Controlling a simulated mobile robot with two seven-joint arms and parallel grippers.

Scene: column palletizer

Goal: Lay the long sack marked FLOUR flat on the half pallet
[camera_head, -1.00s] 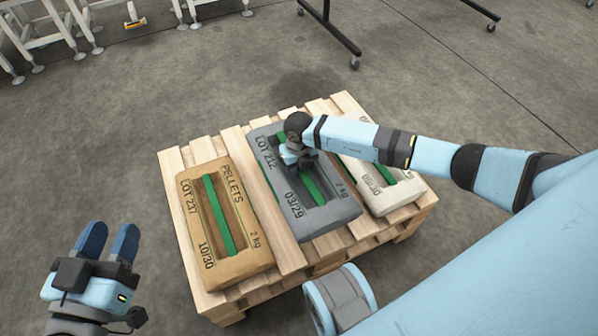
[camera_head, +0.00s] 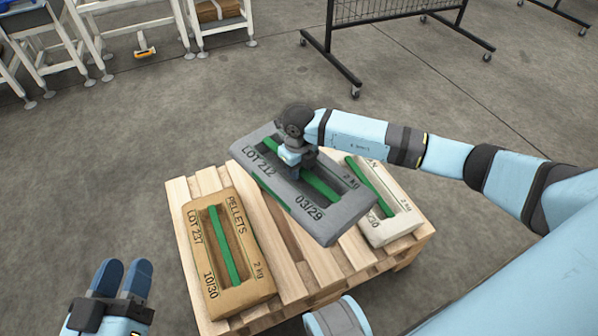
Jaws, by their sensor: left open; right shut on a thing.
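A wooden pallet (camera_head: 292,275) stands on the floor in the middle of the view. My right gripper (camera_head: 297,171) is shut on the green handle strap of a long grey sack (camera_head: 330,222), which hangs tilted above the pallet. The grey sack reads LOT 212, 03/29 and 2 kg; its name is hidden by my arm. A brown sack (camera_head: 246,284) marked PELLETS lies at the pallet's left. A whitish sack (camera_head: 404,217) lies at its right, its name not visible. I cannot read FLOUR on any sack. My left gripper (camera_head: 123,268) is open and empty, left of the pallet.
White-legged frames (camera_head: 185,30) stand at the top left, with a brown item (camera_head: 215,10) among them. A dark wheeled mesh rack (camera_head: 395,10) stands at the top right. The floor around the pallet is clear. Bare slats show between the brown and whitish sacks.

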